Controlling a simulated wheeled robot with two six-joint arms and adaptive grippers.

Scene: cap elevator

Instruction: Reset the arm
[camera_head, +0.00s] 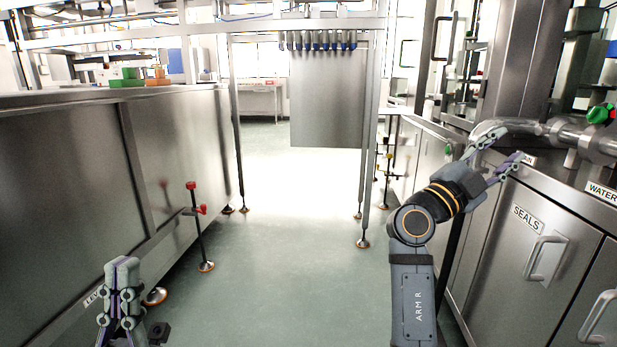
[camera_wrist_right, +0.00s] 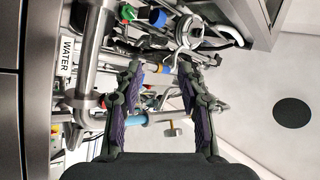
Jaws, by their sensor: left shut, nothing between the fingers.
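My right arm (camera_head: 412,285), marked ARM R, reaches up from the lower right of the head view. Its gripper (camera_head: 508,147) is in front of the metal cabinets, near a steel pipe. In the right wrist view the two purple-padded fingers (camera_wrist_right: 163,78) stand apart with a clear gap and nothing held between them. Pipes and fittings show behind the gap. My left gripper (camera_head: 122,265) is at the lower left of the head view, pointing up, with its fingers together and empty. Most of the left arm is out of view.
A steel pipe (camera_head: 560,133) with a green-and-red knob (camera_head: 601,114) is close to the right gripper. A cabinet door labelled SEALS (camera_head: 522,255) stands at right. A long steel cabinet (camera_head: 65,180) lines the left. The middle floor (camera_head: 285,215) is clear.

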